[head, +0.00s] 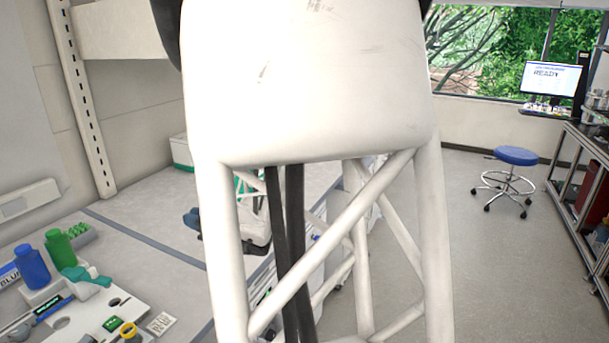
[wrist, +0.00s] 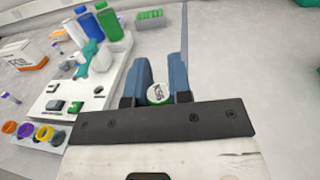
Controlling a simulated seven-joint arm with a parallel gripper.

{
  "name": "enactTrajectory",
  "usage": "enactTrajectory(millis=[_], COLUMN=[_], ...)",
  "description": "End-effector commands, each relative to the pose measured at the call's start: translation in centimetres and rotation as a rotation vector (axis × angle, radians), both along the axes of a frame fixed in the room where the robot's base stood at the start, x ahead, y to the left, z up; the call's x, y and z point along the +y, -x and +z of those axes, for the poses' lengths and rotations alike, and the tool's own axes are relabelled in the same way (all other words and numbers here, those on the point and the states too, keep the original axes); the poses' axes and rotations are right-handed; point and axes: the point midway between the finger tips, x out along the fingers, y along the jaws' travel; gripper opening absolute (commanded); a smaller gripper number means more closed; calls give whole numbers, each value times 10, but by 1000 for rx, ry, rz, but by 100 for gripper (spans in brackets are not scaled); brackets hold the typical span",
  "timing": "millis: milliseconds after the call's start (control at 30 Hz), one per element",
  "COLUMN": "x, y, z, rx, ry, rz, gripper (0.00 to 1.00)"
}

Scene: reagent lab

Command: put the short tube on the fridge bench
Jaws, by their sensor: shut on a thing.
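My gripper (wrist: 162,66) has two blue fingers, and in the wrist view they are closed about a small round white cap with dark lettering. I take this for the short tube (wrist: 157,93), seen nearly end-on; its body is hidden below the cap. In the head view my gripper (head: 193,219) shows partly behind my white arm, above the grey bench (head: 150,225), and the tube cannot be made out there. Which surface is the fridge bench I cannot tell.
A white station (head: 120,297) with a blue bottle (head: 32,267) and a green bottle (head: 60,248) stands at left. A green rack (head: 78,231) is behind it. Several coloured rings and an orange-white box (wrist: 22,53) show in the wrist view. A blue stool (head: 516,156) stands on the floor at right.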

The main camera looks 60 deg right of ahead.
Motion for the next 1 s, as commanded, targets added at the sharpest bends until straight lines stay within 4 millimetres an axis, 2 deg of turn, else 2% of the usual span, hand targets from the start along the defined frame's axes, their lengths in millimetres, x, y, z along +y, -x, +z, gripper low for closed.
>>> enactTrajectory(millis=[200, 433, 600, 1000], x=[0, 0, 0, 0], y=[0, 0, -1, 0], z=[-37, -66, -74, -75], rx=[1, -1, -1, -1], ry=[-2, 1, 2, 2], rz=[1, 1, 1, 1], gripper=[0, 0, 0, 0])
